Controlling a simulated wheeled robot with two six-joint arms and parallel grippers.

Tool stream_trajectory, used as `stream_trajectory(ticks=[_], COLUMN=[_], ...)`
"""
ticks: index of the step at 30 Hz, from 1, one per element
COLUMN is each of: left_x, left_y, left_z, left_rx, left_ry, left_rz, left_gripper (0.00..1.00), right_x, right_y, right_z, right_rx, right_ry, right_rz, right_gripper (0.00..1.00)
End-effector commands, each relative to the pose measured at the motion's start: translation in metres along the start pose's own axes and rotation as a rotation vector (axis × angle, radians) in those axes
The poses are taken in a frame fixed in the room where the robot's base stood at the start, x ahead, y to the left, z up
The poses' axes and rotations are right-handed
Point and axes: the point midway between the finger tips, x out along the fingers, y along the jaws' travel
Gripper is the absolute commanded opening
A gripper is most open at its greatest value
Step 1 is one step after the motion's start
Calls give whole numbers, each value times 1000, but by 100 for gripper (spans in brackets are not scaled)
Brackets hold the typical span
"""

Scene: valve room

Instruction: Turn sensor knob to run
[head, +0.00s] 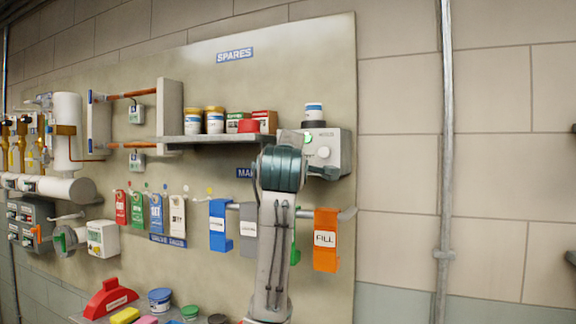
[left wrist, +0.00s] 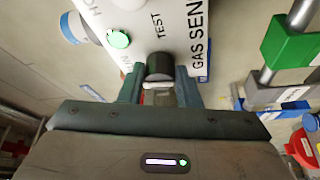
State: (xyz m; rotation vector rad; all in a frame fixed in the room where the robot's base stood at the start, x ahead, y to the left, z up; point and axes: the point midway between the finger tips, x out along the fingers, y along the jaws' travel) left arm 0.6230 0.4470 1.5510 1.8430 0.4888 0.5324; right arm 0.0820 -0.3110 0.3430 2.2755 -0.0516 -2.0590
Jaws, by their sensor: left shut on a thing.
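The gas sensor box (head: 338,148) is a pale box on the board, right of the shelf. In the left wrist view its face (left wrist: 180,15) carries the words "TEST" and "GAS SEN", the latter cut off by the frame, and a lit green lamp (left wrist: 119,39). The dark round knob (left wrist: 160,66) sits between the fingers of my left gripper (left wrist: 160,88), which is shut on it. A pale strip shows at the knob's near edge. I cannot tell which mark the knob points to. In the head view my left arm hides part of the box. My right gripper is in neither view.
A shelf (head: 205,139) with several jars and boxes is left of the sensor box. Below, colored tags including an orange one (head: 325,240) hang on a rail. A vertical pipe (head: 446,150) runs down the wall at right. The wall between board and pipe is bare.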

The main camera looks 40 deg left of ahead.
Motion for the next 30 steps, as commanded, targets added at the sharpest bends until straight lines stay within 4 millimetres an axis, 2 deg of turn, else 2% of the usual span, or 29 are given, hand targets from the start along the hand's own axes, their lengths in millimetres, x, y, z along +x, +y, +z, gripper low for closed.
stream_trajectory(ticks=[10,26,27,29,30], left_x=[0,0,0,0,0], left_y=[0,1,1,1,1], left_z=[0,0,0,0,0], left_rx=[-119,-136,-136,-135,-135], left_ry=[-1,0,0,0,0], left_rz=[-50,-58,-58,-58,-58], left_gripper=[8,8,38,50,52], right_x=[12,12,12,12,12], right_y=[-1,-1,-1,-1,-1], right_z=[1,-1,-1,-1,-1], right_rx=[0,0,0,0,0], right_ry=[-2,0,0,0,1], right_rz=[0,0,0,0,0], right_gripper=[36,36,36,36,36])
